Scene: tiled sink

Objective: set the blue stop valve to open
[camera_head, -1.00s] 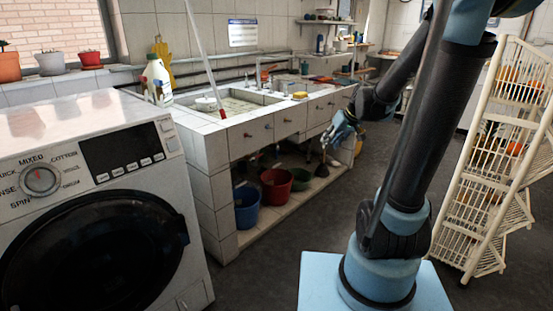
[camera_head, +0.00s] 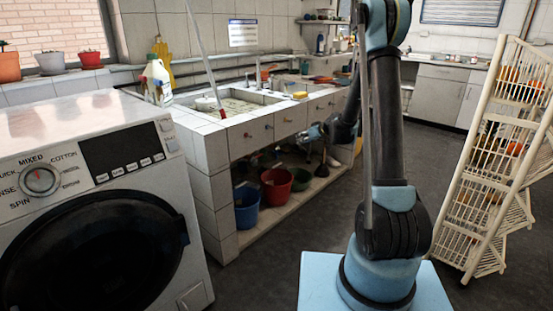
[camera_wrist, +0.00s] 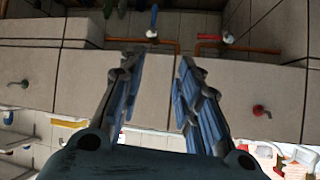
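The blue stop valve (camera_wrist: 153,18) shows at the top of the wrist view. Its blue lever stands across a copper pipe, above a white valve body. My gripper (camera_wrist: 158,60) is open and empty, with its two blue-padded fingers apart below the valve in that picture. The fingertips look apart from the valve, but the distance is hard to judge. In the head view my gripper (camera_head: 312,133) is small, in front of the tiled sink unit's drawer row. I cannot make out the blue valve in the head view.
A red-handled valve (camera_wrist: 208,37) sits right of the blue one, its lever along its pipe. Knobs, including a red one (camera_wrist: 261,111), stick out from the sink front. Blue (camera_head: 246,206) and red (camera_head: 276,188) buckets stand under the sink. A washing machine (camera_head: 95,200) is left.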

